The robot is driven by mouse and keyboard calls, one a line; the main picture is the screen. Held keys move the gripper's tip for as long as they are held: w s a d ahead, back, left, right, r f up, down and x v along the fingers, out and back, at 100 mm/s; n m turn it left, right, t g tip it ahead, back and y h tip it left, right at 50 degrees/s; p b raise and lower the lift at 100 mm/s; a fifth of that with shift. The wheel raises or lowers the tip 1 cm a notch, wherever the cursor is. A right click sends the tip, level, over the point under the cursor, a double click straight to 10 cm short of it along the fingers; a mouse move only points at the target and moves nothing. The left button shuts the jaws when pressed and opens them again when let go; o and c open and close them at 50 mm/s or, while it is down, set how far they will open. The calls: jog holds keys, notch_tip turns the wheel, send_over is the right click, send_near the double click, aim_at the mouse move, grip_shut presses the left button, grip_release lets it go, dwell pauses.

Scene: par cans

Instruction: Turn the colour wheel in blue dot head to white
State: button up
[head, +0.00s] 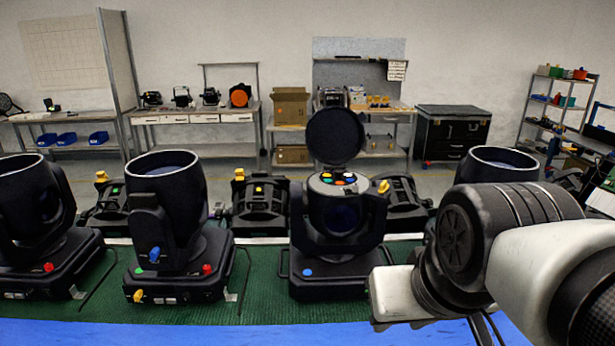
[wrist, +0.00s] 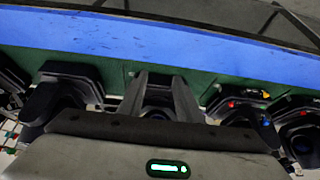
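The blue dot head (head: 337,225) stands right of centre on the bench in the head view, with a blue dot (head: 307,272) on its base front. Its round lid (head: 335,135) is tipped up. The colour wheel (head: 338,180) shows on top, with white, yellow, orange, green and blue spots; which one is selected I cannot tell. My arm comes in from the right in the head view; its fingers are not visible there. In the wrist view my gripper (wrist: 158,84) is open and empty. A dark fixture base (wrist: 160,98) shows beyond and between its fingers; I cannot tell whether it touches.
A head with red, blue, green and yellow knobs (head: 178,235) stands to the left, and another (head: 40,220) farther left. One (head: 497,165) stands behind my arm. Clamp-like units (head: 259,203) line the back. The green mat (head: 190,312) has free room at the front.

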jog(key=shift+o, duration=0.2)
jog(key=w+a+f+n+g+y+b, duration=0.1)
jog(key=w+a+f+n+y+b, duration=0.1)
jog(key=w+n+b, duration=0.2)
jog(key=w+b, duration=0.3)
jog(key=w, duration=0.2)
jog(key=shift+a+n+g, duration=0.25)
jog(key=shift+n+g, duration=0.15)
jog(key=n+t+y+b, duration=0.4)
jog(key=t+y+b, duration=0.2)
jog(key=y, duration=0.2)
send_near(340, 171)
jog(key=p+x, duration=0.1)
jog(key=x, duration=0.7)
jog(key=shift+w+a, duration=0.1)
jog(key=shift+w, duration=0.15)
jog(key=shift+c, duration=0.3)
grip_shut()
jog(key=shift+f+h+b, duration=0.1)
jog(key=shift+h+b, duration=0.2)
jog(key=shift+b, duration=0.15)
